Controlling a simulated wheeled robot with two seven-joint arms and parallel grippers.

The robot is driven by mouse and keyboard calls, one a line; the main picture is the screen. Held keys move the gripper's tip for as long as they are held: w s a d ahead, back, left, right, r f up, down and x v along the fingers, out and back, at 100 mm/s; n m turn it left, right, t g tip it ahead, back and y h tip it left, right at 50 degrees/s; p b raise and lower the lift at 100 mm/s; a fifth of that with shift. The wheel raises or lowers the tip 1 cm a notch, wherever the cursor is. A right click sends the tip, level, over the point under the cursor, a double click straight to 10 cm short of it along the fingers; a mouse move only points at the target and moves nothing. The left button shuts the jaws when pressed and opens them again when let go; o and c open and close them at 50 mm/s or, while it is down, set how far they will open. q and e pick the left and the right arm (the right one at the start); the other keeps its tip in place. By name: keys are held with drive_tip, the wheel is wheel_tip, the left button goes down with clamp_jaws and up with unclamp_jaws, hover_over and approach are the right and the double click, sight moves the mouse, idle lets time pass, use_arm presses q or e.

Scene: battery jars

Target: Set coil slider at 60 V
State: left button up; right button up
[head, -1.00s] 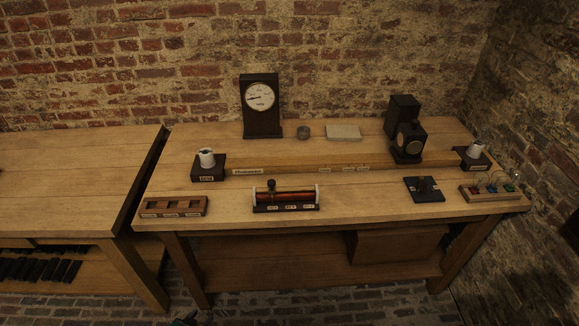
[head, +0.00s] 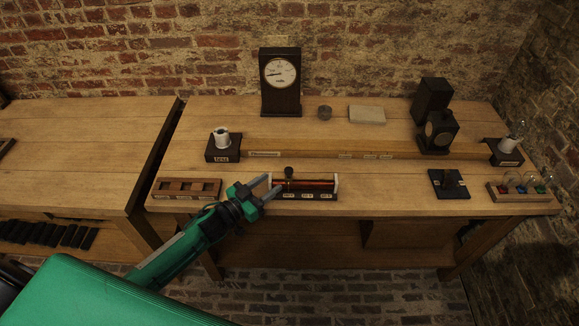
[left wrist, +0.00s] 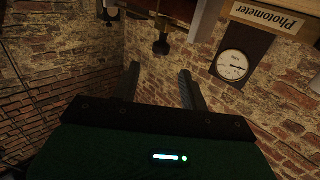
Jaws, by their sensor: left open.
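The coil (head: 315,184) is a red-brown winding in a dark frame with pale end plates, near the front edge of the bench. Its slider knob (head: 289,171) is dark and stands near the coil's left end. The labels on its base are too small to read. My left gripper (head: 273,187) is open at the coil's left end, with its fingers pointing right, just left of the knob. I cannot tell whether they touch the coil. In the left wrist view the gripper (left wrist: 160,82) has nothing between its fingers. My right gripper is not in view.
A dial meter (head: 280,80) stands at the back; it also shows in the left wrist view (left wrist: 232,66). A slotted wooden tray (head: 185,188) lies left of the coil, close to my arm. A long wooden rail (head: 320,150) runs behind the coil.

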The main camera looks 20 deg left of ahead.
sight(286, 172)
use_arm(q)
drive_tip(key=p+x, duration=0.1)
drive_tip(key=x, duration=0.8)
drive_tip(key=shift+p, duration=0.3)
drive_tip(key=shift+f, duration=0.1)
clamp_jaws()
